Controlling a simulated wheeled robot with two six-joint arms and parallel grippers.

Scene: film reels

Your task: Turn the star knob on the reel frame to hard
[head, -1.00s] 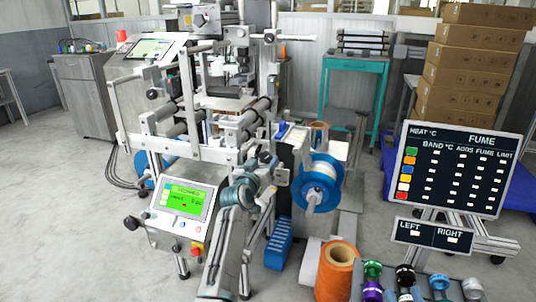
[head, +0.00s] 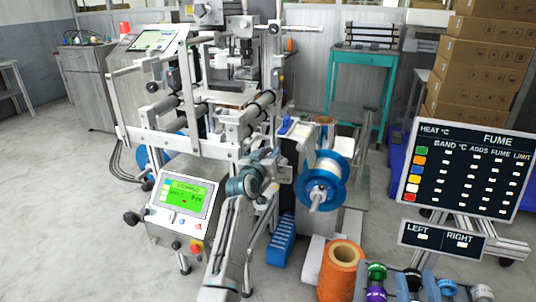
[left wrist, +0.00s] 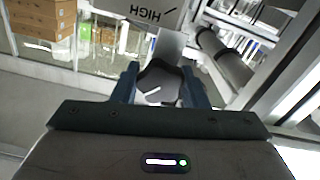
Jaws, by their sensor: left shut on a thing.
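The reel frame (head: 215,160) is a pale metal machine in the middle of the head view. My left gripper (head: 274,171) is at its right front post, below the rollers. In the left wrist view, the star knob (left wrist: 160,88) is dark with a white pointer mark and sits between the two blue fingers of my left gripper (left wrist: 158,92). The fingers are shut on it. The rest of the scale is hidden or too small to read. In the head view the gripper hides the knob. My right gripper is not in view.
A blue reel (head: 321,181) sticks out just right of my left gripper. A control box with a green screen (head: 184,197) is at its left. An orange roll (head: 341,270) stands on the floor at the front. A dark FUME board (head: 465,168) stands at right.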

